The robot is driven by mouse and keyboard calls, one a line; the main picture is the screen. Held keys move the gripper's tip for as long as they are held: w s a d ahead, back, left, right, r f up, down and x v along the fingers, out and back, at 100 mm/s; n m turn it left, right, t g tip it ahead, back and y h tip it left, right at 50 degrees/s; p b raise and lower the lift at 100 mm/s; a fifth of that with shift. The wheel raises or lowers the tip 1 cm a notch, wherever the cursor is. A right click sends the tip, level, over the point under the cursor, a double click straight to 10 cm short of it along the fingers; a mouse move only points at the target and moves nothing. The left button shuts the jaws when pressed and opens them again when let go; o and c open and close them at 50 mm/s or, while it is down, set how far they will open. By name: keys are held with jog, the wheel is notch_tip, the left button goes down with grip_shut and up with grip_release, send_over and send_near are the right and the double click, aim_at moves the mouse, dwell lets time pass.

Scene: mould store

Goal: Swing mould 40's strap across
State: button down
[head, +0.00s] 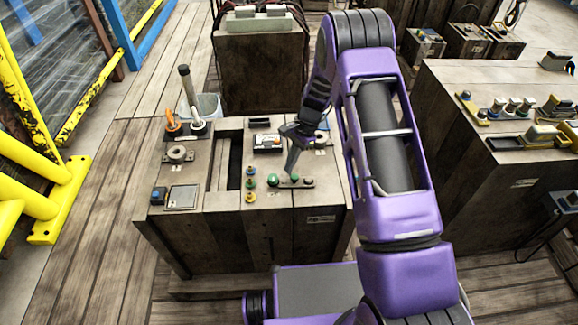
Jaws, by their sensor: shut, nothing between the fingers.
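A dark, wood-textured block (272,235) stands in front of me with a slot in its top and a small label (321,219), too small to read. On its front right top lies a flat strip (290,184) with a green knob (271,180) at the left end and a dark knob (308,182) at the right end. I cannot tell for sure whether this strip is mould 40's strap. My gripper (288,174) points down just above the strip, right of the green knob. Its fingers are shut and empty. I cannot tell whether the tips touch the strip.
Small green and yellow knobs (249,184) stand left of the strip. A screen plate (183,197), a ring (177,154) and upright handles (190,97) are on the block's left. Another block (480,170) stands right. Yellow rails (45,180) are at the left. Plank floor (90,240) is clear.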

jog(key=p+v, duration=0.2)
jog(key=v, duration=1.4)
jog(key=shift+w+r, duration=0.1)
jog(key=shift+r, duration=0.05)
